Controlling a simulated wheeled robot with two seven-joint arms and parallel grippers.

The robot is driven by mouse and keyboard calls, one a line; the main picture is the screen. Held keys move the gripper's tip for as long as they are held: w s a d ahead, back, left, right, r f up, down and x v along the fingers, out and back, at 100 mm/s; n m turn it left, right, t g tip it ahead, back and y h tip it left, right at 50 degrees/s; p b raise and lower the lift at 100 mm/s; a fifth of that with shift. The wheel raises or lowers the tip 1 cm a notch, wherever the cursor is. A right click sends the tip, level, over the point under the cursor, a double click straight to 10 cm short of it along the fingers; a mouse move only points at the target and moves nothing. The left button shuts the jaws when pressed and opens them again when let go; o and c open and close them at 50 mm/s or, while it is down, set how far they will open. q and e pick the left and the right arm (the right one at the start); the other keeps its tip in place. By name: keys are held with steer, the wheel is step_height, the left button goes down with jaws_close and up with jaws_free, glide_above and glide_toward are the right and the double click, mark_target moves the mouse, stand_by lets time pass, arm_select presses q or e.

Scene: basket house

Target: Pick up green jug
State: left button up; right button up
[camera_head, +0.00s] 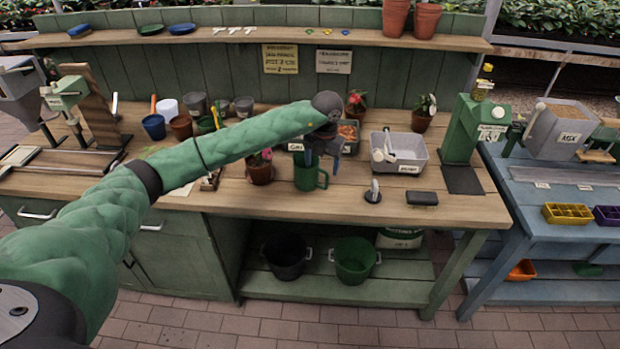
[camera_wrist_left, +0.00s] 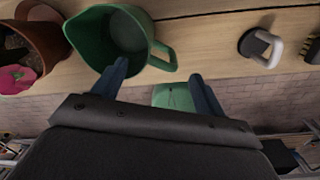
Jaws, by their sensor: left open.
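The green jug (camera_head: 306,175) stands upright on the wooden bench, near the middle of its front part, with its handle to the right. In the left wrist view the jug (camera_wrist_left: 124,40) looks empty, and its handle (camera_wrist_left: 163,56) points toward the lower right. My left gripper (camera_head: 323,158) is above and beside the jug, at its handle side. In the left wrist view its two fingers (camera_wrist_left: 158,85) are apart, with the handle near the gap between them. I cannot tell whether a finger touches the jug. My right gripper is not in view.
A potted plant (camera_head: 260,168) stands close left of the jug. A grey bin (camera_head: 408,153) is to the right, with a small handled tool (camera_head: 373,194) and a dark block (camera_head: 422,198) in front. Buckets (camera_head: 354,260) sit on the lower shelf.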

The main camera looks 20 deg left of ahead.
mark_target(322, 170)
arm_select(q)
steer(key=shift+w+f+p, duration=0.2)
steer(key=shift+f+p, duration=0.3)
steer(key=shift+f, duration=0.7)
steer(key=shift+s+f+p, duration=0.15)
steer(key=shift+f+p, duration=0.15)
steer(key=shift+f, duration=0.2)
steer(key=shift+a+f+p, duration=0.15)
steer(key=shift+f+p, duration=0.75)
steer(key=shift+f, duration=1.45)
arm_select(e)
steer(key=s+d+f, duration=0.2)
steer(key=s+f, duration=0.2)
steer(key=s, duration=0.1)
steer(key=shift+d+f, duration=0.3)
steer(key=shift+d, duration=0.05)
arm_select(q)
steer(key=c, duration=1.4)
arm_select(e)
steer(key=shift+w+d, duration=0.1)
